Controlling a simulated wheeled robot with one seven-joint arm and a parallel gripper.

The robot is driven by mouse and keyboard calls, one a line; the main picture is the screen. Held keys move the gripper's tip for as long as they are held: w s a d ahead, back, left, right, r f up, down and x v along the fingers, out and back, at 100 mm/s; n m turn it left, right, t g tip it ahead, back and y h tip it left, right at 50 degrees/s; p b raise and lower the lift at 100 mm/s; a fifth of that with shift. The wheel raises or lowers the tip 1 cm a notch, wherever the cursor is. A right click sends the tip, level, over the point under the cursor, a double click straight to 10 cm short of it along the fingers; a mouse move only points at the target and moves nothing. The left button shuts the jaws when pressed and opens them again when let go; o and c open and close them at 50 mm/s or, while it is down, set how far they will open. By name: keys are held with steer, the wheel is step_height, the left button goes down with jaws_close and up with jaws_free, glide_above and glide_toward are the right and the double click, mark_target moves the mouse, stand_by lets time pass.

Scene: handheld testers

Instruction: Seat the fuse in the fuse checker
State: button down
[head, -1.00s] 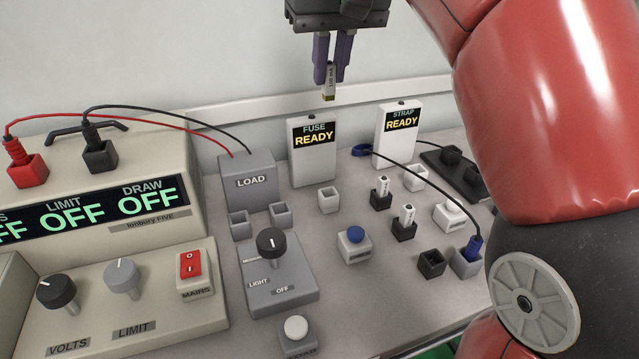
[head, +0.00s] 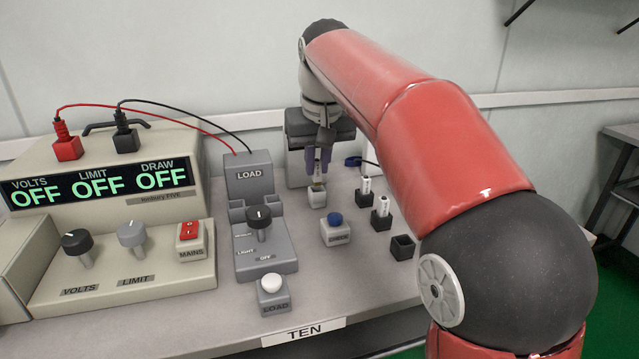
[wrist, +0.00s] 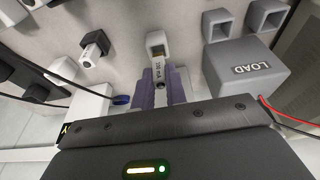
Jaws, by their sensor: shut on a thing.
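The fuse is a small white stick with dark print; it shows in the wrist view (wrist: 159,72). My gripper (head: 318,172) is shut on it and holds it upright over the pale square socket (head: 317,197) in front of the fuse checker (head: 296,174). In the wrist view the fuse's tip overlaps the mouth of the socket (wrist: 155,38). I cannot tell whether the tip is inside or just above. The purple fingers (wrist: 162,88) sit on both sides of the fuse. My gripper and arm hide most of the checker, including its display.
Two white fuses stand in black holders (head: 381,221) to the right. A blue-button box (head: 335,232) is in front of the socket. The grey LOAD box (head: 249,180) stands close on the left. An empty black holder (head: 402,247) is nearer the front right.

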mark_target(318, 171)
steer(key=shift+f+b, duration=0.8)
steer(key=shift+f, duration=0.55)
steer(key=shift+f, duration=0.2)
steer(key=c, duration=1.4)
jaws_free()
steer(key=shift+c, duration=0.2)
steer(key=a+p+v, duration=0.1)
steer(key=p+v, duration=0.2)
steer(key=v, duration=0.9)
steer(key=shift+d+r+p, duration=0.2)
steer(key=shift+d+p, duration=0.1)
steer(key=shift+d, duration=0.2)
